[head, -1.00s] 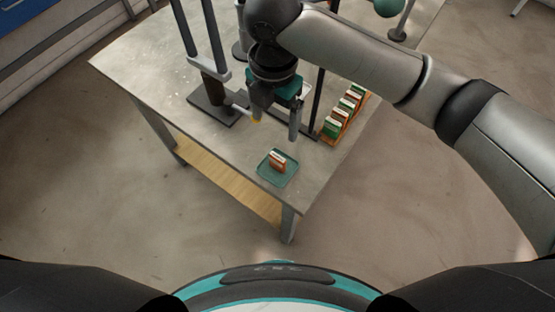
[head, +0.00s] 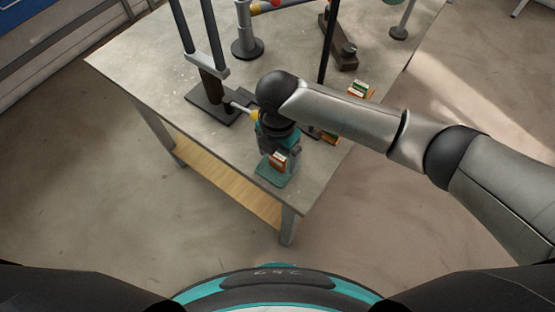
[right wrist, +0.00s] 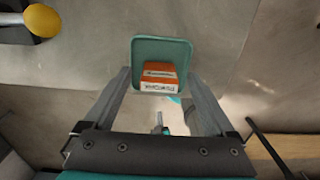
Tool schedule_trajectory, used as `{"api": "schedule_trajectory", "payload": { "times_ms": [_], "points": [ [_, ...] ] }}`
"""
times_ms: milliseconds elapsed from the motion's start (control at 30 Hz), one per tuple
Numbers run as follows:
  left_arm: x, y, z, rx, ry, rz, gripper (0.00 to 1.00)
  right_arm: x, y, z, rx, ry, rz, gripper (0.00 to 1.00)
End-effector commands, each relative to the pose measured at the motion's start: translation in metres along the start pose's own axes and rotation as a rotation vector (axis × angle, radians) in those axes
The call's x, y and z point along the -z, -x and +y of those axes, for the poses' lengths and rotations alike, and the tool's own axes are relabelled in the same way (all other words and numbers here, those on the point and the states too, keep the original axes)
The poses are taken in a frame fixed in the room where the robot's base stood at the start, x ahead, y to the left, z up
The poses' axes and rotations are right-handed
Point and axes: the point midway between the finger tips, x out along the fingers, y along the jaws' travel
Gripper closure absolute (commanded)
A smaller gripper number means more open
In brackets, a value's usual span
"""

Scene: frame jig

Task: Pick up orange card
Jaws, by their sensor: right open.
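The orange card (head: 277,161), a small orange-and-white block, stands on a teal tray (head: 267,180) near the table's front corner. In the right wrist view the card (right wrist: 159,73) sits toward the lower part of the tray (right wrist: 160,47). My right gripper (head: 279,168) is open over the tray. Its two fingers (right wrist: 158,80) reach down on either side of the card, with a gap visible on each side. I cannot tell how far the fingertips are above the tray. My left gripper is not in view.
A dark-based upright frame (head: 212,88) with a yellow-tipped handle (head: 254,115) stands close left of my right gripper. A row of other cards (head: 360,89) is partly hidden behind my right arm. A grey round stand (head: 247,46) is further back. The table's left part (head: 135,65) is clear.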

Motion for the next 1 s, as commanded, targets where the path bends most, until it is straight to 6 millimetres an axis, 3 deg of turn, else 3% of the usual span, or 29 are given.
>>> {"api": "schedule_trajectory", "payload": {
  "times_ms": [267, 1000],
  "points": [
    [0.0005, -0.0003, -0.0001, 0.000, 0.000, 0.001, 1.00, 0.0001, -0.0026, 0.0002, -0.001, 0.001, 0.000, 0.11],
    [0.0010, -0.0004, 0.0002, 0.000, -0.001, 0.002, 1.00, -0.0001, -0.0023, 0.0003, -0.001, 0.000, 0.000, 0.94]
  ]
}}
